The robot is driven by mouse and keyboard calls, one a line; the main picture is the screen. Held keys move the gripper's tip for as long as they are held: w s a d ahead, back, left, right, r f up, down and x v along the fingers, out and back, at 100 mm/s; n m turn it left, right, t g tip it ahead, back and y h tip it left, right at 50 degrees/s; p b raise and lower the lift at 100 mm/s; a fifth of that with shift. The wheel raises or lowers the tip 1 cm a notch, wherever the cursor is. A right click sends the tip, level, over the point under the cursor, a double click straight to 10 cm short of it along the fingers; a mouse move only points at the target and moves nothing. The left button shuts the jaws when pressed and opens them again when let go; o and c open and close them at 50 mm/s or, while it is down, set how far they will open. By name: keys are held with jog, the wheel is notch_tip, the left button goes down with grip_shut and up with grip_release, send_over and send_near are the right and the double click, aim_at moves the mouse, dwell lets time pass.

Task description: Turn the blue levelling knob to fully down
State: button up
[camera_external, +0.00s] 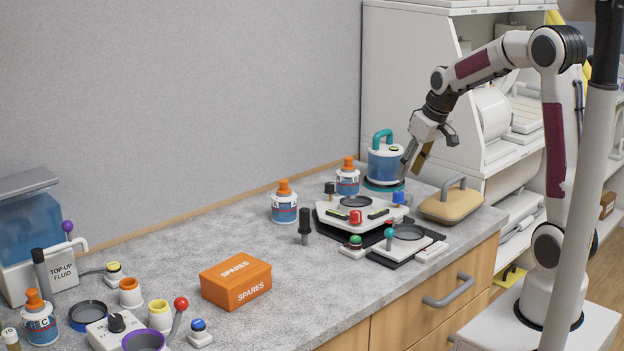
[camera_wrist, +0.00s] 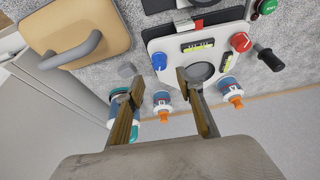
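The blue levelling knob (camera_external: 398,197) stands at the right back corner of a white levelling plate (camera_external: 362,221). My gripper (camera_external: 411,166) is above and behind the blue knob, tilted downward. Its two fingers (camera_wrist: 155,86) are spread apart with nothing between them. It is apart from the knob. The knob's marking cannot be read.
A tan block with a grey handle (camera_external: 452,203) lies right of the plate. Orange-capped bottles (camera_external: 347,178) stand behind it. A lower plate with a teal-topped lever (camera_external: 389,236) is in front.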

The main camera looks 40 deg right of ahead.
aim_at(399, 193)
jog(key=shift+f, duration=0.15)
jog(key=shift+x, duration=3.8)
grip_shut()
